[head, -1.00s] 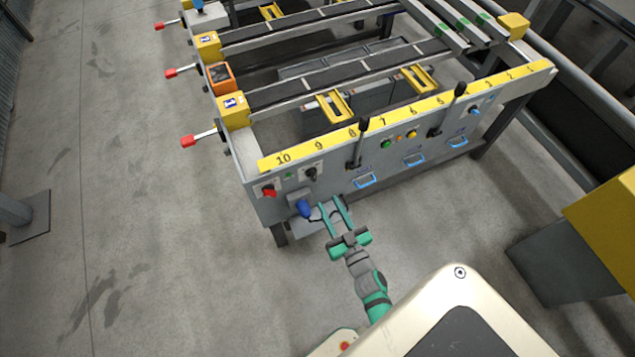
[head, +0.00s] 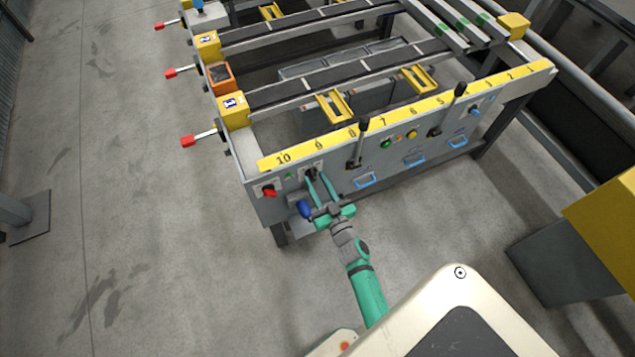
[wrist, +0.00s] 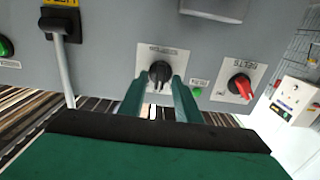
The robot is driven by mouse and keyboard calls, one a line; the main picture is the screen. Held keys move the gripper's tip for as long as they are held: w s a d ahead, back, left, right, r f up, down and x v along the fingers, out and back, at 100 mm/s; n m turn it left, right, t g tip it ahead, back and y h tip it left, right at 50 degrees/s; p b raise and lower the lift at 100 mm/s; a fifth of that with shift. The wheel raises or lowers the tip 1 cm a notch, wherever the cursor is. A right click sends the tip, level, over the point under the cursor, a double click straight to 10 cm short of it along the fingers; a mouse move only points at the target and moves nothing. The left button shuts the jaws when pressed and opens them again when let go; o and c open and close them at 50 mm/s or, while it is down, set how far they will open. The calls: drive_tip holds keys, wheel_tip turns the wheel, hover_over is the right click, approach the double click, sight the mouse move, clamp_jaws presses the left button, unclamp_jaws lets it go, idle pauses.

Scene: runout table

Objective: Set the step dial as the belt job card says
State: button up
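A black dial (wrist: 160,72) sits on a light square plate on the grey front panel. It also shows in the head view (head: 311,173), near the panel's left end. Its pointer setting and label are too small to read. My gripper (wrist: 160,88) is open, its two green fingers apart on either side of the dial's lower edge in the wrist view. I cannot tell whether they touch it. In the head view my gripper (head: 314,182) reaches up to the same dial. I cannot make out a readable job card.
A red rotary switch (head: 269,190) and a small green light (head: 289,175) are left of the dial. Floor at left is clear.

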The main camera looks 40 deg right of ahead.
drive_tip(key=shift+c, duration=0.2)
clamp_jaws()
drive_tip(key=shift+n, duration=0.4)
drive_tip(key=n, duration=0.3)
drive_tip(key=shift+n, duration=0.4)
drive_tip(key=n, duration=0.4)
drive_tip(key=shift+a+f, duration=0.1)
drive_tip(key=shift+n, duration=0.3)
drive_tip(key=shift+o, duration=0.2)
unclamp_jaws()
